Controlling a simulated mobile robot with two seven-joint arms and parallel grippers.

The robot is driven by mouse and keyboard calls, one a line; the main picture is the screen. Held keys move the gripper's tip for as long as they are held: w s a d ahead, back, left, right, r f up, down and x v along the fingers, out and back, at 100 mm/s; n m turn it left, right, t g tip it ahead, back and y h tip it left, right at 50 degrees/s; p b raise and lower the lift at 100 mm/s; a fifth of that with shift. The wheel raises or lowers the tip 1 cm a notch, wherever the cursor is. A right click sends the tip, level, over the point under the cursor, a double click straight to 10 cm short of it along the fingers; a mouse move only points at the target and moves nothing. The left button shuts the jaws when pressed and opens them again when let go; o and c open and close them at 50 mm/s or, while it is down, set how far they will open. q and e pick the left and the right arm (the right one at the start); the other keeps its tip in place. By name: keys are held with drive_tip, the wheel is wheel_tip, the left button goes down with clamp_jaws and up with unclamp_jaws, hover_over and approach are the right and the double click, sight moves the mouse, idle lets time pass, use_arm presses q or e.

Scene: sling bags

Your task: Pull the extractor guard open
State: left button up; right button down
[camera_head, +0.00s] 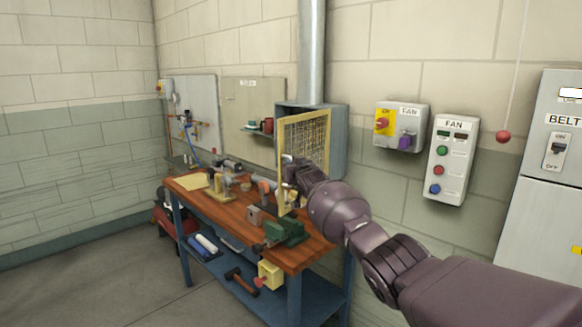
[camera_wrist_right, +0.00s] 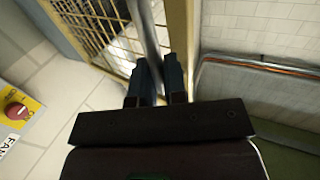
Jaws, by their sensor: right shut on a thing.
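The extractor guard (camera_head: 307,143) is a yellow-framed mesh panel on the front of a grey extractor box (camera_head: 339,140) on the wall. It stands at an angle to the box, its left edge out over the workbench. My right gripper (camera_head: 288,165) is at the guard's left edge. In the right wrist view, my right gripper (camera_wrist_right: 157,90) is shut on the guard's grey bar handle (camera_wrist_right: 149,38), beside the yellow frame (camera_wrist_right: 180,35). The arm hides part of the guard's lower right. My left gripper is not in view.
The wooden workbench (camera_head: 205,200) below holds several tools, including a green vise (camera_head: 288,232). A grey duct (camera_head: 312,50) rises above the box. Fan switch boxes (camera_head: 401,126) and a hanging red ball (camera_head: 503,137) are to the right. Open floor lies at the left.

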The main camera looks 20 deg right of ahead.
drive_tip(key=c, duration=1.2)
unclamp_jaws()
drive_tip(key=shift+w+d+r, duration=0.1)
drive_tip(key=shift+d+r, duration=0.1)
drive_tip(key=shift+d, duration=0.15)
drive_tip(key=shift+a, duration=0.1)
drive_tip(key=shift+a+f, duration=0.15)
drive_tip(key=shift+a, duration=0.05)
drive_tip(key=shift+s, duration=0.2)
drive_tip(key=shift+s+a, duration=0.15)
drive_tip(key=shift+s, duration=5.15)
